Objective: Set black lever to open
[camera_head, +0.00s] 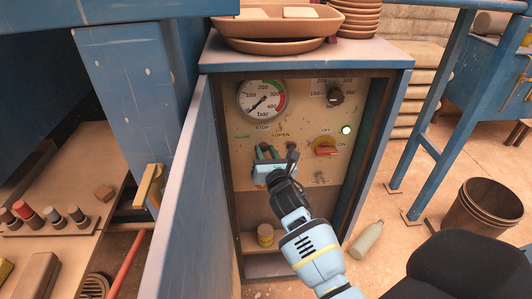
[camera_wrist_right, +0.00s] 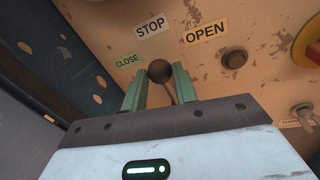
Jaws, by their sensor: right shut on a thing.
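The black lever shows in the right wrist view as a dark round knob (camera_wrist_right: 160,71) on a thin shaft, below the STOP label (camera_wrist_right: 150,25) and right of the CLOSE label (camera_wrist_right: 128,61). The OPEN label (camera_wrist_right: 205,32) is further right. My right gripper (camera_head: 267,153) is shut on the lever, with green fingers on either side of its knob. In the head view the gripper partly hides the lever. A second dark round part (camera_wrist_right: 235,57) sits below OPEN, right of the fingers. My left gripper is not in view.
The tan control panel (camera_head: 243,172) also carries a pressure gauge (camera_head: 262,99), a black dial (camera_head: 335,96), a red switch (camera_head: 325,147) and a lit green lamp (camera_head: 346,130). An open blue cabinet door (camera_head: 190,195) stands left of my right arm. A bottle (camera_head: 366,242) is on the floor.

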